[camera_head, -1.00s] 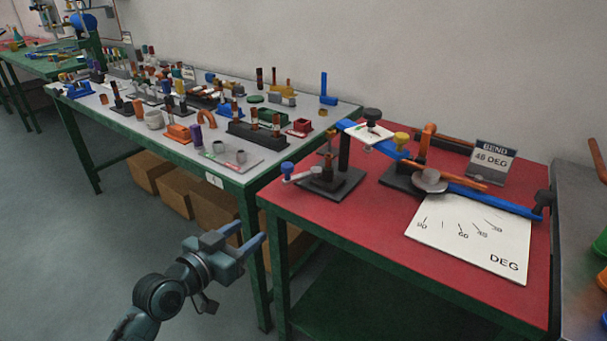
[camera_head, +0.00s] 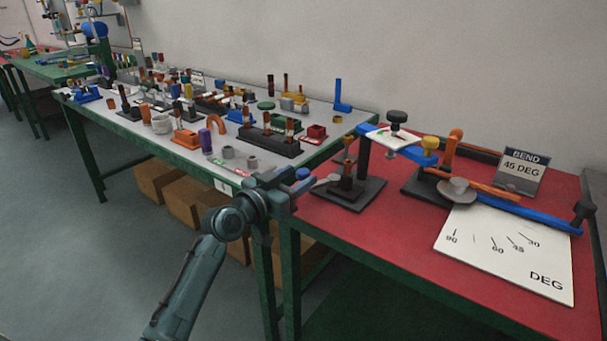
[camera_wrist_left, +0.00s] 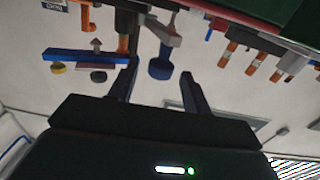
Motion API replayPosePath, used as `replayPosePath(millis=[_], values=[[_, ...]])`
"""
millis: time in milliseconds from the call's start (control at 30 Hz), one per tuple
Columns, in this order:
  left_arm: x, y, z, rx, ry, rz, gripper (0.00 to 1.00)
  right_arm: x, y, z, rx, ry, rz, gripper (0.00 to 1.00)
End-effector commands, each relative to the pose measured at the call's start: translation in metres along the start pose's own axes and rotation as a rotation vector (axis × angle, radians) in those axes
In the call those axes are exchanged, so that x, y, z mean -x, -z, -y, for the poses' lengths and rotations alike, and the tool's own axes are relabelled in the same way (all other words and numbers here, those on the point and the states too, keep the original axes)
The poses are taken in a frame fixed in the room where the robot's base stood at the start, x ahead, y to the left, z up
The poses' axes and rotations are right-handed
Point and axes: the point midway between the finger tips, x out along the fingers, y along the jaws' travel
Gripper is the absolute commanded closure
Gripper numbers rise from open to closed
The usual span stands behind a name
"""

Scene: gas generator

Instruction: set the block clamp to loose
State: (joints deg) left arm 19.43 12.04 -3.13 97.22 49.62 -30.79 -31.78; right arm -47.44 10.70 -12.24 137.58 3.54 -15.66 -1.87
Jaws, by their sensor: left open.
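The device I take for the block clamp stands on the red table. It has a dark base (camera_head: 350,194), an upright orange-brown post (camera_head: 348,165) and a grey lever ending in a blue knob (camera_head: 303,174). My left gripper (camera_head: 300,182) is at the table's left edge, right by the knob, and partly covers the lever. In the left wrist view the blue knob (camera_wrist_left: 160,68) appears between the two open fingers (camera_wrist_left: 160,82), with gaps on both sides. Contact is not visible. The grey lever (camera_wrist_left: 162,30) runs above the knob in that view. My right gripper is out of view.
A bending rig with a blue arm (camera_head: 530,213), a yellow knob (camera_head: 430,143) and a black knob (camera_head: 396,117) stands to the right. A white angle plate (camera_head: 490,250) and a "BEND 45 DEG" sign (camera_head: 522,170) are there too. A crowded grey-topped table (camera_head: 325,108) adjoins at left.

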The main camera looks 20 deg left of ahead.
Motion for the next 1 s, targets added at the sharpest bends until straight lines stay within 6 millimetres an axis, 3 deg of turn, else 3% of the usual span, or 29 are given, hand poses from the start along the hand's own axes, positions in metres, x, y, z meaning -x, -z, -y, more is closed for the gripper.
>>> replayPosePath(millis=[200,567,1000], values=[[-0.025,0.000,0.000,0.001,0.001,-0.001,0.51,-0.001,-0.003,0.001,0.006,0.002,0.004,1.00],[-0.029,0.000,0.000,-0.001,0.001,0.000,0.51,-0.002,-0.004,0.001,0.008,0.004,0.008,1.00],[-0.028,0.000,0.000,-0.001,0.001,0.000,0.87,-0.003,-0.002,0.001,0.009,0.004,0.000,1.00]])
